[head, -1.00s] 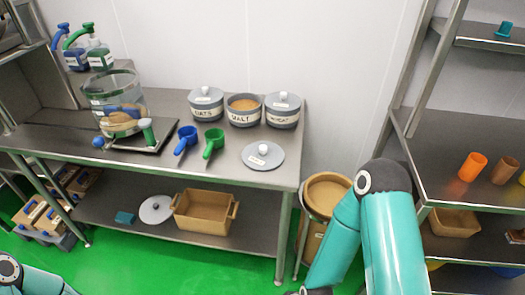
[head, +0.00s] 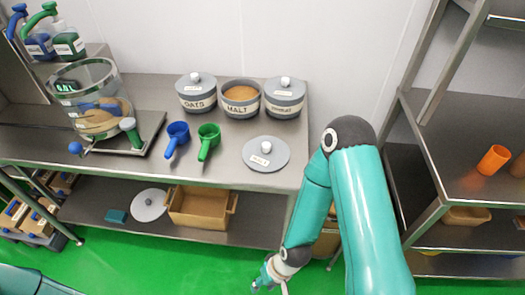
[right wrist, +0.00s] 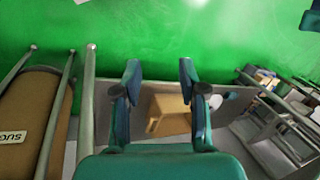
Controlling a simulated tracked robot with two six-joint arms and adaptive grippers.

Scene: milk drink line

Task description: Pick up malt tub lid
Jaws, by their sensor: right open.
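The malt tub (head: 240,99) stands without a lid between two lidded tubs, with brown contents showing. A round grey lid with a white knob and small label (head: 266,154) lies flat on the steel table's front right part; its label is too small to read. My right gripper (head: 268,281) is low in front of the table, below tabletop height and apart from the lid. Its open fingers (right wrist: 160,82) show empty in the right wrist view, where the lid on the tabletop does not show. My left gripper is out of view.
Blue (head: 177,136) and green (head: 208,139) scoops lie left of the lid. The lower shelf holds a tan box (head: 199,208) and another pale lid (head: 149,205). A steel rack (head: 440,150) stands right. A brown drum (right wrist: 32,120) is near the table.

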